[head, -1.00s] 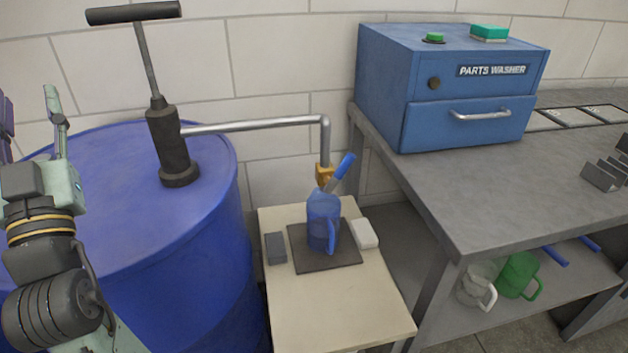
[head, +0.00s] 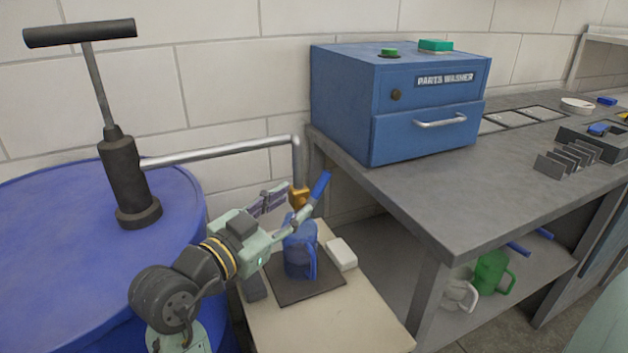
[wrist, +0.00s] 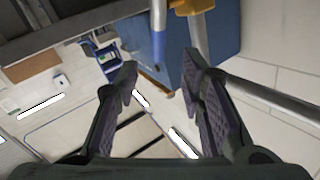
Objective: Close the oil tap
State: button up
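The oil tap (head: 299,196) is a brass body at the lower end of the grey spout pipe. Its blue lever (head: 320,186) slants up to the right. A blue jug (head: 299,256) stands below the tap on a dark mat. My gripper (head: 289,205) is in front of the tap, fingers spread, partly covering the jug's top. In the wrist view the gripper (wrist: 159,68) is open, with nothing held. The brass tap (wrist: 191,6) shows at the top there, and the blue lever (wrist: 158,45) appears between the finger lines; I cannot tell whether they touch.
The blue drum (head: 60,240) with a black hand pump (head: 123,178) stands left. A white block (head: 342,254) and a grey block (head: 254,287) lie by the mat on the small table (head: 330,325). The bench (head: 455,190) with the parts washer (head: 345,105) is right.

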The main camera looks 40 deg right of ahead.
aim_at(319, 184)
jog(key=p+x, duration=0.2)
jog(key=x, duration=0.8)
jog(key=shift+s+d+r, duration=0.1)
jog(key=shift+d, duration=0.15)
jog(key=shift+c, duration=0.5)
grip_shut()
